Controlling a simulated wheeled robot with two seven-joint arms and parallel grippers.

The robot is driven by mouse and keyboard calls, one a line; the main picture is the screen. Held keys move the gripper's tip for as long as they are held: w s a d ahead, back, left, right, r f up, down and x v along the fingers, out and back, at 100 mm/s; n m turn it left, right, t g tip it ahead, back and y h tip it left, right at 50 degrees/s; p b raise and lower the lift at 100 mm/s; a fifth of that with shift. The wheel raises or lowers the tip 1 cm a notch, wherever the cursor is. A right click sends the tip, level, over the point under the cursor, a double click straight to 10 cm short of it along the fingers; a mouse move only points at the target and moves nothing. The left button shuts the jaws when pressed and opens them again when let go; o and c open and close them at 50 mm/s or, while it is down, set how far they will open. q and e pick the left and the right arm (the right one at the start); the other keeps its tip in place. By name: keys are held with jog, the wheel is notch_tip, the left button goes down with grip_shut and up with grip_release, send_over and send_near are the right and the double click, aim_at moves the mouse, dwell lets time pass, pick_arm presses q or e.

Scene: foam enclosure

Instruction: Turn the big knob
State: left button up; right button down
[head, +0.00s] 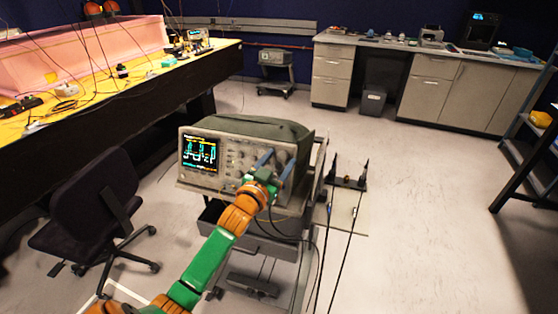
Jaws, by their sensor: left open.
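A grey oscilloscope (184,172) with a lit screen showing coloured traces stands on a cart in the middle of the head view. Several small knobs and buttons (231,156) fill its front panel to the right of the screen. I cannot tell which one is the big knob; the right part of the panel is partly hidden by my gripper. My left gripper (275,163), with bluish fingers, is in front of the panel's right side. Its fingers are apart and I see nothing between them. I cannot tell whether they touch the panel. My right gripper is not in view.
A black office chair (90,205) stands left of the cart. A yellow-topped bench (130,80) with pink foam and cables runs along the left. Cables hang by the cart (311,190). Grey cabinets (433,80) line the back. The floor at right (430,220) is clear.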

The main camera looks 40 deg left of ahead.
pick_arm(q)
jog(key=shift+a, duration=0.1)
grip_shut()
jog(key=shift+d+n+g+y+p, duration=0.15)
jog(key=shift+n+y, duration=0.45)
jog(key=shift+n, duration=0.75)
jog(key=shift+d+n+g+y+p, duration=0.15)
jog(key=shift+n+y, duration=0.45)
jog(key=shift+n, duration=0.7)
jog(key=shift+d+n+g+y+p, duration=0.1)
jog(key=shift+n+g+y+p, duration=0.15)
jog(key=shift+n+y, duration=0.75)
jog(key=shift+n, duration=0.55)
grip_release()
jog(key=shift+a, duration=0.1)
